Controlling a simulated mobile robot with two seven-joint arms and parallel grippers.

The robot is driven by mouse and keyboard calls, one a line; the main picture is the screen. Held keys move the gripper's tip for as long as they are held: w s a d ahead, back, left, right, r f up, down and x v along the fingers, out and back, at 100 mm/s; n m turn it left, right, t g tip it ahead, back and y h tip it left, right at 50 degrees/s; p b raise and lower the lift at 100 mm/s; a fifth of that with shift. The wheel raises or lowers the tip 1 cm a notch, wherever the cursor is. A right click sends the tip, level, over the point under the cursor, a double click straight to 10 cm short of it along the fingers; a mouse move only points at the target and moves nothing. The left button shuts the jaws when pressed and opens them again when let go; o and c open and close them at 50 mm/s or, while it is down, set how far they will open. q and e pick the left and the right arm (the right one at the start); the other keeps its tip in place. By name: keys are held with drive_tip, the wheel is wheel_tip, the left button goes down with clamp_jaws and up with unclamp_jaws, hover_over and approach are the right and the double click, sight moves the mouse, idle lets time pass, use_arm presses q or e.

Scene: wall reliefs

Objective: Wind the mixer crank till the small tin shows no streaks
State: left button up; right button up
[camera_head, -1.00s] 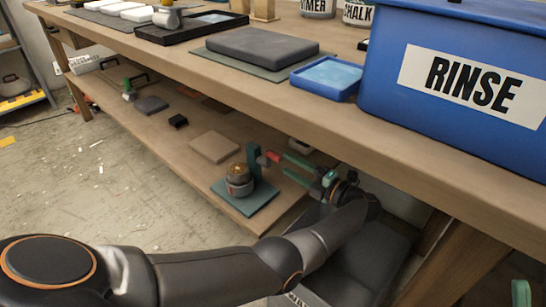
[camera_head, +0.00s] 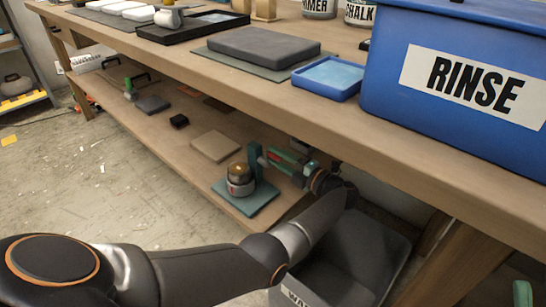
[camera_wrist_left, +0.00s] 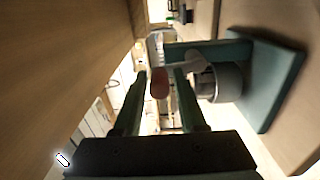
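The mixer stands on the lower shelf: a teal base plate (camera_head: 262,203), a teal post (camera_head: 255,161) and a small grey tin (camera_head: 239,187) with an amber top. Streaks in the tin are too small to tell. The tin's side also shows in the left wrist view (camera_wrist_left: 222,82). The crank's red handle (camera_wrist_left: 160,83) lies between the green fingers of my left gripper (camera_wrist_left: 160,76). Gaps show on both sides, so the gripper is open around the handle. In the head view my left gripper (camera_head: 284,160) reaches under the bench top. Part of my right gripper (camera_head: 522,293) shows at the lower right edge.
The bench top (camera_head: 190,68) overhangs the shelf closely above my left arm. A beige block (camera_head: 215,146) and dark pieces lie on the shelf left of the mixer. A grey bin (camera_head: 365,255) stands below my arm. A blue RINSE tub (camera_head: 385,95) stands above.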

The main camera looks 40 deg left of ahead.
use_arm(q)
drive_tip(key=c, duration=0.4)
drive_tip(key=shift+s+p, duration=0.35)
drive_tip(key=shift+p, duration=0.15)
drive_tip(key=shift+c, duration=0.2)
drive_tip(key=shift+s+a+f+p, duration=0.1)
drive_tip(key=shift+s+f+p, duration=0.3)
drive_tip(key=shift+s, duration=0.2)
drive_tip(key=shift+s+f+p, duration=0.25)
drive_tip(key=shift+s+p, duration=0.15)
drive_tip(key=shift+s, duration=0.15)
